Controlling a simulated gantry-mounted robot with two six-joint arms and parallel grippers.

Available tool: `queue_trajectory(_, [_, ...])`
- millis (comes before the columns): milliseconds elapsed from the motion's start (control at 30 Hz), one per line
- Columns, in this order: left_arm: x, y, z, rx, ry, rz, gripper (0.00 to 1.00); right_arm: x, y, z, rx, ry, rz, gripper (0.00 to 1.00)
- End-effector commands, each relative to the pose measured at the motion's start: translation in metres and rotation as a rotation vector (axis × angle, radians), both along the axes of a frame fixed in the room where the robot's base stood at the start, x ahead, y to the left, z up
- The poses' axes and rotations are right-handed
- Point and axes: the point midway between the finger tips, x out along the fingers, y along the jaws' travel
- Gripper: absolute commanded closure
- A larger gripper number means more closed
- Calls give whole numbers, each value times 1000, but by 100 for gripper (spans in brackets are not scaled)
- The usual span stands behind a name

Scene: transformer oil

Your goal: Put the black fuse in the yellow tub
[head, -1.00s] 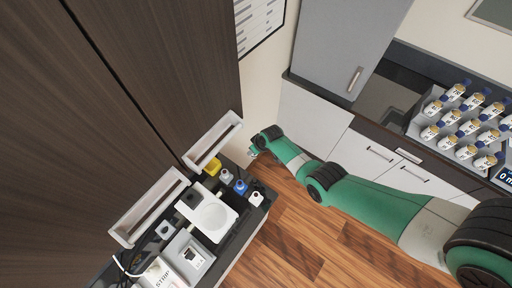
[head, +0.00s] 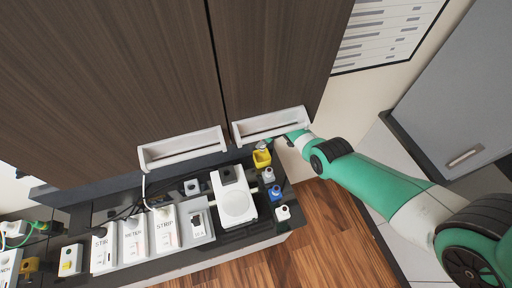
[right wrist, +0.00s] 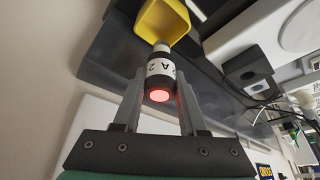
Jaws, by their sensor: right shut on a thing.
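My right gripper (right wrist: 158,88) is shut on the black fuse (right wrist: 160,68), a short cylinder with a pale label band and a red-lit near end. The fuse's far end points at the yellow tub (right wrist: 163,22) and overlaps its near rim in the right wrist view. I cannot tell whether that end is over the tub or just short of it. In the head view the yellow tub (head: 262,159) stands at the back of the dark counter, with my right gripper (head: 279,142) close beside it. My left gripper is not in view.
A white device with a round plate (head: 236,204) stands left of the tub. Small white and blue bottles (head: 275,192) stand in front of it. Labelled boxes (head: 166,229) and cables fill the counter's left.

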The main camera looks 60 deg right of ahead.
Motion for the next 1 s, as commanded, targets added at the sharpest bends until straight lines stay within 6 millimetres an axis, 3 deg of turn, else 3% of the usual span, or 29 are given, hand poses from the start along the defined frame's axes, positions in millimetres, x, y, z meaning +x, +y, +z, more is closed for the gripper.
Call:
queue_trajectory(333, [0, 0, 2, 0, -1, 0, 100, -1, -1, 1, 0, -1, -1, 100])
queue_trajectory(467, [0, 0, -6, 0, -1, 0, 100, -1, 0, -7, 0, -1, -1, 100])
queue_trajectory(1000, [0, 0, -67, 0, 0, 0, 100, -1, 0, -67, 0, -1, -1, 100])
